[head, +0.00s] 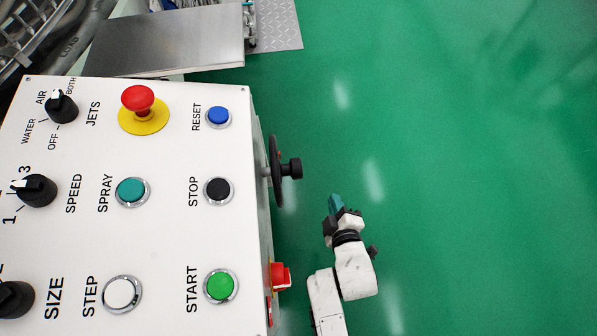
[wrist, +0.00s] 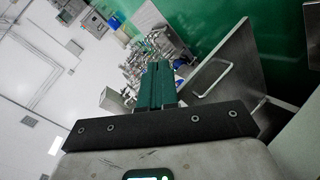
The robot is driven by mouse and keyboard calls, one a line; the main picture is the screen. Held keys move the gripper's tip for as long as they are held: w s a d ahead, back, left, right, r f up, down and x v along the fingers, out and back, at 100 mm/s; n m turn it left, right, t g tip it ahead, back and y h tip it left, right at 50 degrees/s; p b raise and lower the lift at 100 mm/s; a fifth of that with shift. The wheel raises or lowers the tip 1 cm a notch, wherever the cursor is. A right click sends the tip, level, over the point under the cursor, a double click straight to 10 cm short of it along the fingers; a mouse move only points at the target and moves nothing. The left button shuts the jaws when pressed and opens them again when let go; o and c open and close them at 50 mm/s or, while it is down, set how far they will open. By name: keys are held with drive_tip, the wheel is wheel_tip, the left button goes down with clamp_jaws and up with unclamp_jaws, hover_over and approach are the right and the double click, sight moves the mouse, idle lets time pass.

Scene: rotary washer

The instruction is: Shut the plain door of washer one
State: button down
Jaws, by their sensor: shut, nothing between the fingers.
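My gripper (head: 335,204) is in the head view, to the right of a white control panel and above the green floor, apart from the panel. Its teal fingers also show in the wrist view (wrist: 156,82), pressed together with nothing between them. In the wrist view a flat grey metal panel (wrist: 246,68) stands to the right of the fingers, with a pale bar handle (wrist: 213,80) near its left side. It may be a door of the washer; I cannot tell whether it is the plain door, or how far open it stands. The fingers appear apart from it.
The white control panel (head: 160,238) fills the left of the head view. A black handwheel (head: 276,170) and a red switch (head: 281,275) stick out from its right side. A metal sheet (head: 168,42) lies beyond it. Open green floor (head: 470,170) is on the right.

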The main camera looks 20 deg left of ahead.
drive_tip(key=s+a+f+n+g+y+b, duration=0.1)
drive_tip(key=s+a+f+n+y+b, duration=0.3)
drive_tip(key=a+f+n+y+b, duration=0.25)
drive_tip(key=s+a+f+n+g+y+b, duration=0.1)
drive_tip(key=s+a+f+n+y+b, duration=0.2)
drive_tip(key=s+a+f+n+b, duration=0.35)
drive_tip(key=w+a+m+b, duration=0.1)
drive_tip(key=w+a+b, duration=0.7)
drive_tip(key=w+a, duration=0.2)
drive_tip(key=shift+w+a+f, duration=0.2)
drive_tip(key=shift+a+f, duration=0.15)
drive_tip(key=shift+a, duration=0.85)
drive_tip(key=shift+r+h, duration=0.1)
drive_tip(key=shift+h, duration=0.15)
